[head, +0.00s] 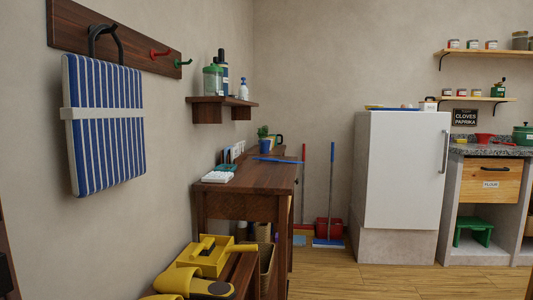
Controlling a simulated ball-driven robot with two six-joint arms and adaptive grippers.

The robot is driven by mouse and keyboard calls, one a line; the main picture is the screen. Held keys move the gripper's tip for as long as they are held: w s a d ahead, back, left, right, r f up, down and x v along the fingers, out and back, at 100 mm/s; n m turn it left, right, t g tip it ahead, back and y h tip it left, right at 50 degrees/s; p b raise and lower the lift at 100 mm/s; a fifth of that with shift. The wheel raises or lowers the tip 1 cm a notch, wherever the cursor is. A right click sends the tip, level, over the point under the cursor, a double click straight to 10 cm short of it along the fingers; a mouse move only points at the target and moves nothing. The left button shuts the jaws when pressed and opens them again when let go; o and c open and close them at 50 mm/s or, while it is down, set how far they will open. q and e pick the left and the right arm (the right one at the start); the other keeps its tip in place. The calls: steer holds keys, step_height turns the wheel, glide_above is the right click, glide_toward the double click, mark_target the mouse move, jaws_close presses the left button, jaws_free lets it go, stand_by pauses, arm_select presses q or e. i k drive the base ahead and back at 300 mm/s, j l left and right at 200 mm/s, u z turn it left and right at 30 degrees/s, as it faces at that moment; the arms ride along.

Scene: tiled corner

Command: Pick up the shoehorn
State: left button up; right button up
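A long, thin blue piece (276,160) lies across the dark wooden table (250,178), with its right end at the table's right edge. It may be the shoehorn, but it is too small in the head view to be sure. Neither of my grippers shows in the head view.
A potted plant (263,133) and a white device (217,177) stand on the table. Yellow slippers (176,281) and a yellow box (204,258) sit on a low bench in front. A striped cushion (105,125) hangs at left. Wooden floor (345,280) is clear before the white fridge (402,170).

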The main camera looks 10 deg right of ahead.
mark_target(262, 159)
steer(key=i+l+u, duration=0.15)
steer(key=l, duration=0.3)
steer(key=i+l+u, duration=0.1)
steer(key=l, duration=0.35)
steer(key=i+l+u, duration=0.15)
steer(key=l, duration=0.3)
